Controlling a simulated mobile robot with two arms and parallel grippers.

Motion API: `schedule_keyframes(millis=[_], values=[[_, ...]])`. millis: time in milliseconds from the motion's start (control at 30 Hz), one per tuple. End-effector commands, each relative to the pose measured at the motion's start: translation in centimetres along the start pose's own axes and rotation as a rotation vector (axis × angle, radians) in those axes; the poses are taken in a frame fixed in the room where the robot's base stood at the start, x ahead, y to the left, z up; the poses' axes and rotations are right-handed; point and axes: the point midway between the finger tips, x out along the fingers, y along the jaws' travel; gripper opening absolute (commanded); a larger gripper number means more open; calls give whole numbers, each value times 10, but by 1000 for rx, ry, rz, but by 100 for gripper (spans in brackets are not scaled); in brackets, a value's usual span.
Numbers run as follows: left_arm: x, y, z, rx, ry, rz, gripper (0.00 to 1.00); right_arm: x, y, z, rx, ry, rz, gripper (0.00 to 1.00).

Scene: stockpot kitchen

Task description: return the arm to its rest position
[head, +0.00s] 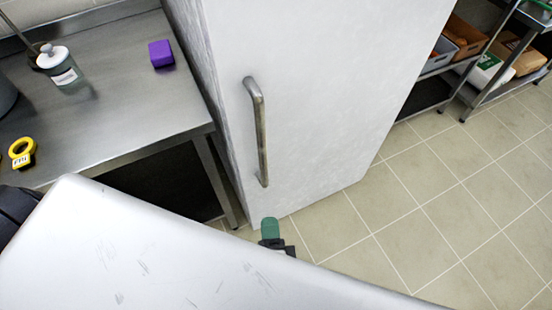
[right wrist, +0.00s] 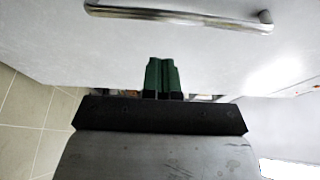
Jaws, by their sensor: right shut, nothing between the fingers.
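My right gripper (head: 269,229) shows in the head view as a green fingertip just past the edge of my silver arm, low in front of the white door. In the right wrist view its two green fingers (right wrist: 161,75) are together, shut and empty. The metal door handle (right wrist: 180,15) lies beyond the fingertips, apart from them. In the head view the handle (head: 259,130) stands up and to the left of the middle, above the gripper. My left gripper is not in view; a dark part shows at the left edge.
A steel counter (head: 110,110) at left carries a purple block (head: 160,54), a labelled jar (head: 62,68) and a yellow ring-shaped item (head: 21,152). The tall white door (head: 330,80) stands close ahead. Shelves with bins (head: 463,36) are at back right. The tiled floor (head: 440,200) is clear.

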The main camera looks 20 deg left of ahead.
Motion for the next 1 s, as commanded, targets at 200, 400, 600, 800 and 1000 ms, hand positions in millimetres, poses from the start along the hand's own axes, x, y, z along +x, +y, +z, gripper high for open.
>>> schedule_keyframes(millis=[200,400,600,800,1000], values=[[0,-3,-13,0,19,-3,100,0,1,-1,-3,0,1,0],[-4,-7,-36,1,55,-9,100,-8,54,-12,-188,-62,117,0],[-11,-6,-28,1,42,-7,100,-56,182,-60,-592,-247,431,0],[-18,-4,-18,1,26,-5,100,-145,288,-127,-902,-493,777,0],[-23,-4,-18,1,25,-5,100,-252,346,-186,-1063,-768,1085,0]])
